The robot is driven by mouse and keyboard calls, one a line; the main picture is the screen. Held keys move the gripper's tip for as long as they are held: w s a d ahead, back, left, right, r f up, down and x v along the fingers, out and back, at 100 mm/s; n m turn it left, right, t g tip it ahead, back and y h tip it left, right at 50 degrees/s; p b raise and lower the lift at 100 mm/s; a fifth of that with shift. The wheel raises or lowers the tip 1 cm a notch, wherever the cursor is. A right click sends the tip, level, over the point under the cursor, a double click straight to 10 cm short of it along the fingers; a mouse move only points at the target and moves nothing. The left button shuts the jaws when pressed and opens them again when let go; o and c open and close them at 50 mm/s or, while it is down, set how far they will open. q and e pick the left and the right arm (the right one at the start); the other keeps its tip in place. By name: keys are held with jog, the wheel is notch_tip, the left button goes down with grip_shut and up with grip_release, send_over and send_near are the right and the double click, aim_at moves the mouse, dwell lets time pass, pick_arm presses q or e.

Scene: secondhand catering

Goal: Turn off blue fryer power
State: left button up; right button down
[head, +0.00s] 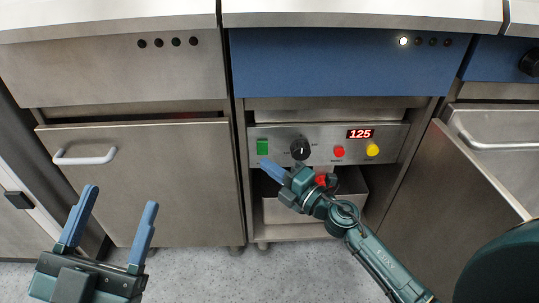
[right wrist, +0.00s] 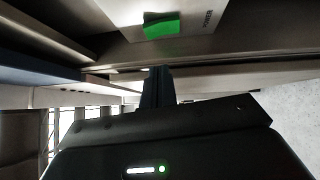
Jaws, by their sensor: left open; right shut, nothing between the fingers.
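The blue-fronted fryer (head: 340,62) stands in the middle of the head view. Its grey control panel (head: 400,138) carries a green power switch (head: 262,147) at the left end, and the red display reads 125. My right gripper (head: 270,168) is shut and empty, its fingertips just below the green switch in the head view. In the right wrist view the green switch (right wrist: 161,27) shows beside the word POWER, just beyond the shut fingers; I cannot tell if they touch. My left gripper (head: 110,225) is open and empty at the lower left, away from the fryer.
The panel also has a black knob (head: 300,148), a red button (head: 338,152) and a yellow button (head: 372,150). An open cabinet door (head: 450,200) stands right of my right arm. A closed steel door (head: 150,180) is on the left. Grey floor lies in front.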

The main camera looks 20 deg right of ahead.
aim_at(258, 146)
jog(key=w, duration=0.2)
jog(key=w+d+b, duration=0.1)
jog(key=w, duration=0.1)
jog(key=shift+r, duration=0.25)
pick_arm(q)
jog(key=shift+r+m+h, duration=0.8)
jog(key=shift+r, duration=0.05)
jog(key=shift+r, duration=0.1)
pick_arm(e)
jog(key=shift+r+p, duration=0.2)
jog(key=shift+p, duration=0.25)
jog(key=shift+w+r+p, duration=0.2)
jog(key=shift+p, duration=0.45)
pick_arm(q)
notch_tip(258, 146, down, 2)
jog(key=shift+f+n+y, duration=0.2)
jog(key=shift+n+y, duration=0.8)
jog(key=shift+y, duration=0.1)
pick_arm(e)
jog(key=shift+f, duration=0.35)
pick_arm(q)
jog(key=shift+s, duration=0.1)
